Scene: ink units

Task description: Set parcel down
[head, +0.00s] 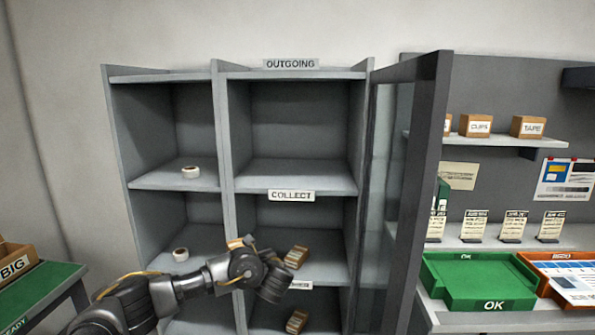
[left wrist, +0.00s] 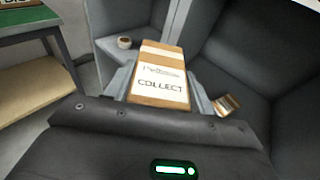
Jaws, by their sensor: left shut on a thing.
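The parcel (left wrist: 158,75) is a brown box with a white label reading COLLECT. In the left wrist view it sits between the fingers of my left gripper (left wrist: 162,92), which is shut on it. In the head view my left gripper (head: 246,262) is at the middle compartment of the shelf unit, below the COLLECT sign (head: 291,195). The held parcel is mostly hidden there behind my wrist. I cannot tell whether it touches the shelf. My right gripper is not in view.
Another parcel (head: 297,256) lies right of my gripper, also in the left wrist view (left wrist: 228,105). One more (head: 296,321) lies below. An upright divider (head: 226,180) separates the left column, with tape rolls (head: 191,172). A glass door (head: 405,190) stands open at right. The OUTGOING compartment (head: 295,172) is empty.

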